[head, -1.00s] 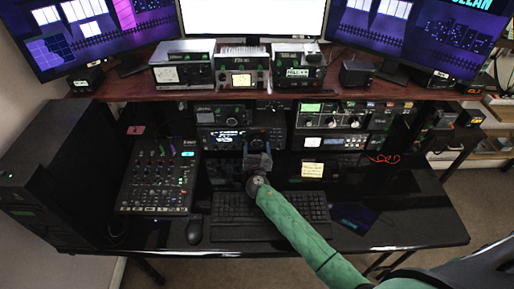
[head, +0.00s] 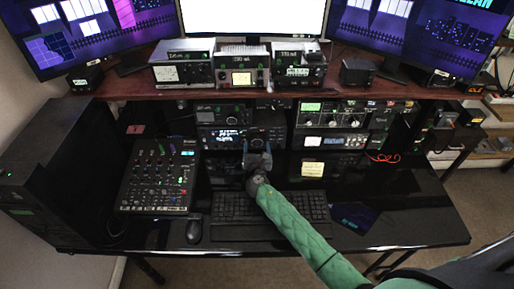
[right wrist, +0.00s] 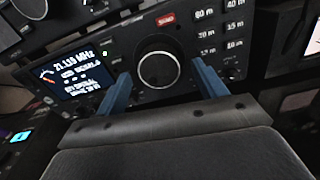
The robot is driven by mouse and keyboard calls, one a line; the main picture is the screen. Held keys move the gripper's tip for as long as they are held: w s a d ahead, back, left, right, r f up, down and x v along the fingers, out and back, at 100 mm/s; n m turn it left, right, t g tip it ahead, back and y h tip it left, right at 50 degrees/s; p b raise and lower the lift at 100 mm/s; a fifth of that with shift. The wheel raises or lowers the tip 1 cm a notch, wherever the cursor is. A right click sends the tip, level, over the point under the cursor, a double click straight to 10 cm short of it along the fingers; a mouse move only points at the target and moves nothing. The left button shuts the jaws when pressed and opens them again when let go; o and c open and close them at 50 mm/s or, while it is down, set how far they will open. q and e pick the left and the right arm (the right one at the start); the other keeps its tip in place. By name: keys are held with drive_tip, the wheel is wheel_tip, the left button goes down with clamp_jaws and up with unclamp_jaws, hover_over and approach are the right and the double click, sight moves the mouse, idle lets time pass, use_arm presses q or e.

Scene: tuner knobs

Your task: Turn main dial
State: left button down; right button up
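The main dial (right wrist: 160,69) is a round black knob with a light rim on the front of a dark radio (head: 222,137). In the right wrist view it lies between the two blue fingers of my right gripper (right wrist: 161,88). The fingers are spread, with a gap on each side of the knob. The radio's lit screen (right wrist: 78,76) reads about 21 MHz, left of the dial. In the head view my right gripper (head: 257,146) is in front of the radio and hides part of its face. My left gripper is not in view.
A keyboard (head: 235,208) and mouse (head: 194,231) lie on the black desk below my right arm. A mixer (head: 158,178) is at the left. More radios (head: 350,113) stand to the right. A shelf (head: 130,88) with devices overhangs the radios.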

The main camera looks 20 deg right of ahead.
sight(257, 144)
drive_tip(key=shift+s+a+f, duration=0.1)
drive_tip(key=shift+s, duration=0.3)
drive_tip(key=b+v, duration=0.1)
drive_tip(key=v, duration=0.1)
drive_tip(key=shift+s+f, duration=0.1)
drive_tip(key=shift+s, duration=0.15)
drive_tip(key=b+v, duration=0.1)
drive_tip(key=v, duration=0.2)
drive_tip(key=shift+s+a, duration=0.1)
drive_tip(key=shift+s, duration=0.05)
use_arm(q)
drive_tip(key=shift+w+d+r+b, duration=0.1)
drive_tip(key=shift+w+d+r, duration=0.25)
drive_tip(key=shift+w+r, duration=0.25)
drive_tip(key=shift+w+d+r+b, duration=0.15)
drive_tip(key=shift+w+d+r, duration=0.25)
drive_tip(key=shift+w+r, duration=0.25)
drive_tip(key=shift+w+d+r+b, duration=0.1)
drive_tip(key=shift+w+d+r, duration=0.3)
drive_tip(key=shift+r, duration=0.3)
use_arm(e)
drive_tip(key=shift+s+a+r, duration=0.2)
drive_tip(key=shift+s, duration=0.35)
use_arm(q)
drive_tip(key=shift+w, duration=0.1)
